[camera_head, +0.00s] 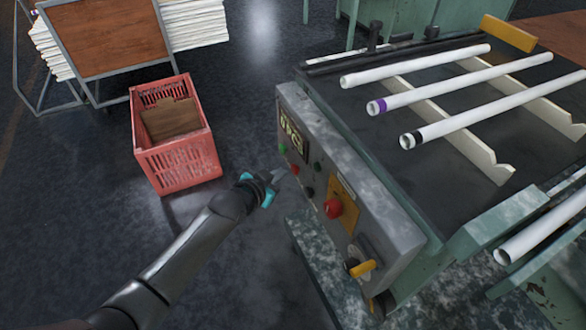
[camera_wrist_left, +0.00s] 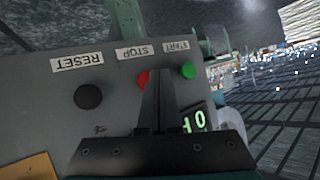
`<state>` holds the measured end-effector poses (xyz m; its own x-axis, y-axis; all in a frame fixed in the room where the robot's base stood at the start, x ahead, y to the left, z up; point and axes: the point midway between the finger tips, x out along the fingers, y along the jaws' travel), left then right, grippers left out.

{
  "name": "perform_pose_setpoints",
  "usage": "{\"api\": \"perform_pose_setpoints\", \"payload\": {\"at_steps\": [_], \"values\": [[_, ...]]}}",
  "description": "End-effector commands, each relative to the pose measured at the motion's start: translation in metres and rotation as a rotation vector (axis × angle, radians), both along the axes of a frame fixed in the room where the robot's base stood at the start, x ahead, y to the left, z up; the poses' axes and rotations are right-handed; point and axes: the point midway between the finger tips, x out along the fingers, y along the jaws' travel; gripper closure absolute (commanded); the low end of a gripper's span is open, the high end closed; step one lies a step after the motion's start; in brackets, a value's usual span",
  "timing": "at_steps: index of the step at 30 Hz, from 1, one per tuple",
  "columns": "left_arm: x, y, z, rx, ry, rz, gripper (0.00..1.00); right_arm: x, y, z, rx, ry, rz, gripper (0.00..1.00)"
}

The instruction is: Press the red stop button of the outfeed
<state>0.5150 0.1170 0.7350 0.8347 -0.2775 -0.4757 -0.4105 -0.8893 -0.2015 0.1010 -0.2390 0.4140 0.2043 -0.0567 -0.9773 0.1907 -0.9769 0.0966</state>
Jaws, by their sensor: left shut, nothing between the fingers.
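The control panel (camera_head: 348,190) is on the front of the green machine. Its small red stop button (camera_head: 295,170) sits between a green button (camera_head: 282,148) and a black button (camera_head: 308,192). In the left wrist view the red button (camera_wrist_left: 143,78) shows below the STOP label (camera_wrist_left: 139,51), partly covered by my fingers. My left gripper (camera_head: 279,174) is shut and empty, its tips close to the red button. In the left wrist view the fingertips (camera_wrist_left: 159,72) overlap the button's right side. I cannot tell whether they touch it. My right gripper is not in view.
A big red mushroom button (camera_head: 333,207) on a yellow plate and a yellow-handled rotary switch (camera_head: 362,267) are also on the panel. A red crate (camera_head: 180,165) stands on the floor at left.

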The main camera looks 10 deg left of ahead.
Motion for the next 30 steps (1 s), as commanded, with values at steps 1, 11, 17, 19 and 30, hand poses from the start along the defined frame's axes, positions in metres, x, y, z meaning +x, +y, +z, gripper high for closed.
{"api": "perform_pose_setpoints", "payload": {"at_steps": [1, 11, 17, 19, 30], "values": [[-0.001, 0.001, 0.000, 0.000, 0.001, 0.000, 1.00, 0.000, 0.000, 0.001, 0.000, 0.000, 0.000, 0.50], [-0.018, 0.028, 0.001, 0.004, 0.001, 0.000, 1.00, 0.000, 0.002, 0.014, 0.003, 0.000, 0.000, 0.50], [-0.027, 0.040, 0.001, 0.002, 0.000, 0.000, 1.00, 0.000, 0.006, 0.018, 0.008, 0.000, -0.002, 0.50], [-0.028, 0.041, 0.000, 0.000, 0.001, 0.000, 1.00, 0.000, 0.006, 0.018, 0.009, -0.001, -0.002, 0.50], [-0.028, 0.041, 0.000, 0.000, 0.001, 0.000, 1.00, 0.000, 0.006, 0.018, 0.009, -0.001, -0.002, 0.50]]}}
